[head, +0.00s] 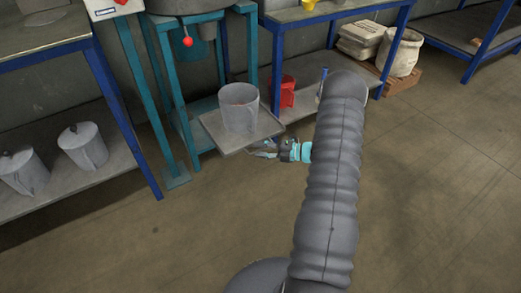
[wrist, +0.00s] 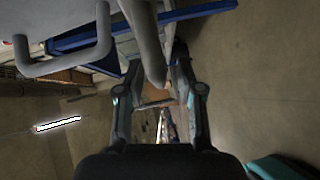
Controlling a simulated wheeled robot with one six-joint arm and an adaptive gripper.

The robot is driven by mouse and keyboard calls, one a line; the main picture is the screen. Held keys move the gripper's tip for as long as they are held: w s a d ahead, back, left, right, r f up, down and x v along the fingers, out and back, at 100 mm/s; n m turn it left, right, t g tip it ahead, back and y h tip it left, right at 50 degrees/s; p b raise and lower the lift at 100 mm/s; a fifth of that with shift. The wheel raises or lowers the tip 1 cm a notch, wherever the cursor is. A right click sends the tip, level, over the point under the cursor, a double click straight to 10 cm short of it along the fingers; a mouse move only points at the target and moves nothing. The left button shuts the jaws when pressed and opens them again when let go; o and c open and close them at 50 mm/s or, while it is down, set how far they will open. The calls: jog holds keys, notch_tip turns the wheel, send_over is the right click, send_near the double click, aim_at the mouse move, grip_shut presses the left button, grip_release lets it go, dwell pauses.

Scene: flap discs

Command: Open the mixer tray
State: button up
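The mixer tray (head: 212,124) is a flat grey plate that sticks out at the front of the teal mixer frame (head: 165,90). A grey bucket (head: 239,108) stands upright on it. My gripper (head: 264,149) is at the tray's near right edge, at about its height or just below. In the wrist view the two fingers (wrist: 158,70) are spread apart. A rounded grey bar (wrist: 148,40) runs down between them, with a gap showing on its right side. The bar seems to belong to the tray. A grey U-shaped handle (wrist: 72,62) shows at upper left.
A blue-framed bench (head: 330,12) with a red container (head: 287,92) and sacks (head: 360,38) stands to the right. Another blue-framed bench (head: 45,55) with lidded grey pots (head: 83,145) is at left. The floor (head: 430,190) at right is clear.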

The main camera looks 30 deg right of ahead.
jog(key=shift+d, duration=0.2)
jog(key=shift+s+d, duration=0.15)
jog(key=shift+d, duration=0.05)
jog(key=v, duration=1.1)
jog(key=shift+s, duration=0.2)
jog(key=shift+d, duration=0.1)
